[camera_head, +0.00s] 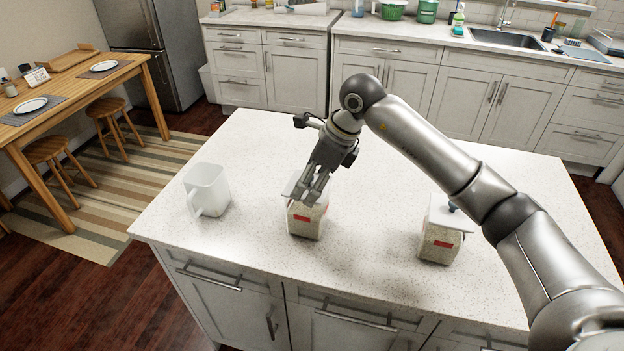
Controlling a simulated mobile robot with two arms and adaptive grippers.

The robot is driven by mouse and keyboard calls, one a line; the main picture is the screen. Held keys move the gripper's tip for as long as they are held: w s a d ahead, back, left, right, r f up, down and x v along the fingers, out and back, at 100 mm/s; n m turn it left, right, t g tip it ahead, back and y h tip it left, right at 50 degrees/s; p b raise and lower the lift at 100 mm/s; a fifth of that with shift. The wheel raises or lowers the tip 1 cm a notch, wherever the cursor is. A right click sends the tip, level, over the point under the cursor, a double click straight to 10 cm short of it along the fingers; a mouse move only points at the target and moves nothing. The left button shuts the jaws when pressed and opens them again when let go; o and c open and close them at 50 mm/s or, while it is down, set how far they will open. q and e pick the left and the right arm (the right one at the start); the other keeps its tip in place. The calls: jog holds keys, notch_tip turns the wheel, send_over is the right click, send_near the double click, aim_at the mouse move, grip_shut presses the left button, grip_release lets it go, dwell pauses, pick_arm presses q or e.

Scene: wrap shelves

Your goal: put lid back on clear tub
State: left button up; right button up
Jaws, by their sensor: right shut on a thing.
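A clear tub (306,222) with pale grainy contents and a red label stands upright on the white island counter, near its front edge. My right gripper (313,194) points down over this tub's top and is shut on a pale lid (292,189). The lid is at the tub's top, partly hidden behind my fingers. I cannot tell whether it is seated on the rim or just above it. A second clear tub (438,246) with a red label stands to the right, with a pale lid (446,215) on its top. My left gripper is not in view.
A white pitcher (209,188) stands on the counter (245,140) to the left of the tubs. My right arm reaches in from the right, passing above and behind the second tub. The counter between the tubs and its back part are clear.

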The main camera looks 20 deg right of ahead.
dwell(0.3)
jog(key=o, duration=0.9)
jog(key=shift+r, duration=0.15)
jog(key=shift+r+p, duration=2)
jog(key=shift+r, duration=1.4)
grip_shut()
